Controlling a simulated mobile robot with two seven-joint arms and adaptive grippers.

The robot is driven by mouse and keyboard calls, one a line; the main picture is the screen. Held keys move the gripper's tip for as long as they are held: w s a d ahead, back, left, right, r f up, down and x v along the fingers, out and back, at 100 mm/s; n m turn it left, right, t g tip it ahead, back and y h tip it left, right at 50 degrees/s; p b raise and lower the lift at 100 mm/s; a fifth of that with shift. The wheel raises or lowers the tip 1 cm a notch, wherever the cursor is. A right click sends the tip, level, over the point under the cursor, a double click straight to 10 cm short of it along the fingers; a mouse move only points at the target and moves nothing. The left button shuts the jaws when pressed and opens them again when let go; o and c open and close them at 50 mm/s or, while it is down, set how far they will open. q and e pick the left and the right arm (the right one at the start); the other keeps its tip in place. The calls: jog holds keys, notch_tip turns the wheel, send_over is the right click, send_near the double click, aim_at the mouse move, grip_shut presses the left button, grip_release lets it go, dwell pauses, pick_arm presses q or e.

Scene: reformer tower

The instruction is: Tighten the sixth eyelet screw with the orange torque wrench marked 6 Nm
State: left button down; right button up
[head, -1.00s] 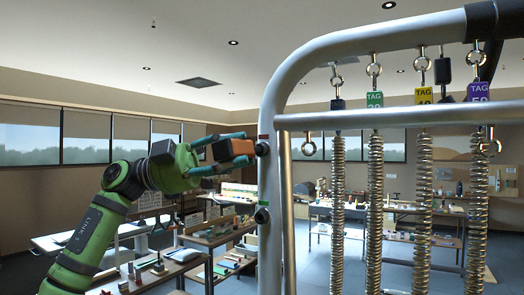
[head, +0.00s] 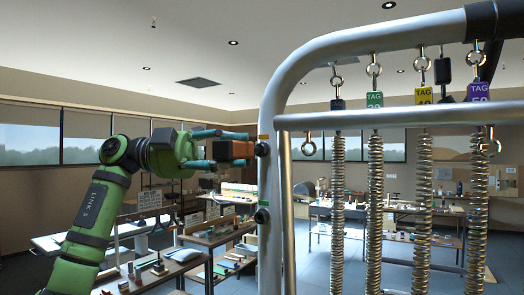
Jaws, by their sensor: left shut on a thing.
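My left gripper (head: 235,150) is shut on an orange-brown block-shaped tool (head: 231,150), held level with its right end at the tower's left upright. No 6 Nm marking can be read on it. The tool's end is close to a black round fitting (head: 262,149) on the upright; I cannot tell whether they touch. A second black fitting (head: 262,215) sits lower on the same post. Metal eyelets hang from the tower's top bar, one of them above the green tag (head: 374,69). Which eyelet screw is the sixth cannot be told. My right gripper is out of view.
The silver tower frame (head: 300,70) fills the right side. Several coil springs (head: 375,200) hang there, under green, yellow and purple tags. Behind are workbenches (head: 205,238) with small parts. The space left of the upright, around my arm, is open.

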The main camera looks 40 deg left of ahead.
aim_at(213, 153)
pick_arm(q)
jog(key=shift+r, duration=0.15)
jog(key=shift+s+r+m+y, duration=0.15)
jog(key=shift+m+y, duration=0.15)
jog(key=shift+y, duration=0.2)
jog(key=shift+g, duration=0.3)
jog(key=shift+f, duration=0.2)
jog(key=shift+s, duration=0.1)
jog(key=shift+s+d+b, duration=0.1)
jog(key=shift+s+b, duration=0.2)
jog(key=shift+s, duration=0.6)
jog(key=shift+s, duration=0.4)
